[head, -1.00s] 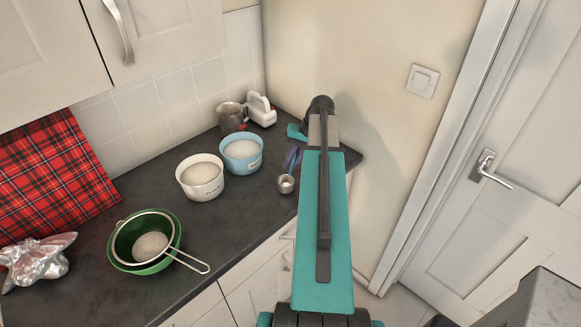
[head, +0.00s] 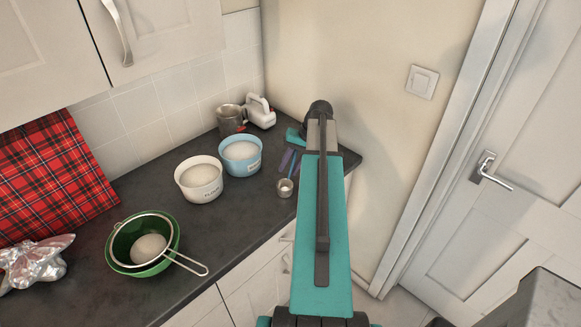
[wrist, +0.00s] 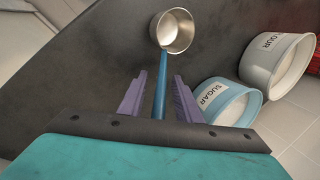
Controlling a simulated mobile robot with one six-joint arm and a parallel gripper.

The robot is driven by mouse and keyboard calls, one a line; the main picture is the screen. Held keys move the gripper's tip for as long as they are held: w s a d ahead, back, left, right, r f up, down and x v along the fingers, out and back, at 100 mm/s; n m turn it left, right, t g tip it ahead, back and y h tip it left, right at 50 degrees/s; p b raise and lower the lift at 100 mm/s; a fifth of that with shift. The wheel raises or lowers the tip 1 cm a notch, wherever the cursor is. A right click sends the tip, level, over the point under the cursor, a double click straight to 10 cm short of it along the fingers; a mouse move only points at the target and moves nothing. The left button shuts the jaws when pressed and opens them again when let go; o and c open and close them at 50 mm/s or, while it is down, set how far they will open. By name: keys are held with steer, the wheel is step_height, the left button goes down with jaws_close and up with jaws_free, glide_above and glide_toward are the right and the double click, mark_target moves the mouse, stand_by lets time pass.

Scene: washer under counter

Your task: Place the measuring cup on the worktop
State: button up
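The measuring cup is a small metal cup with a blue handle. Its bowl (head: 285,187) appears to rest on the dark worktop (head: 225,215), near the front edge. In the wrist view the cup (wrist: 173,31) is at the top, its opening visible and its handle running down between my fingers. My gripper (wrist: 160,77) is open, with purple fingers on either side of the handle and a gap on both sides. In the head view my arm partly hides my gripper (head: 287,162).
A blue sugar bowl (head: 241,155) and a white flour bowl (head: 199,181) stand left of the cup. A green bowl (head: 130,260) with a sieve sits front left. A wall is at the right.

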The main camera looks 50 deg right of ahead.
steer(key=shift+r, duration=0.15)
steer(key=p+v, duration=0.2)
steer(key=v, duration=1)
stand_by(0.8)
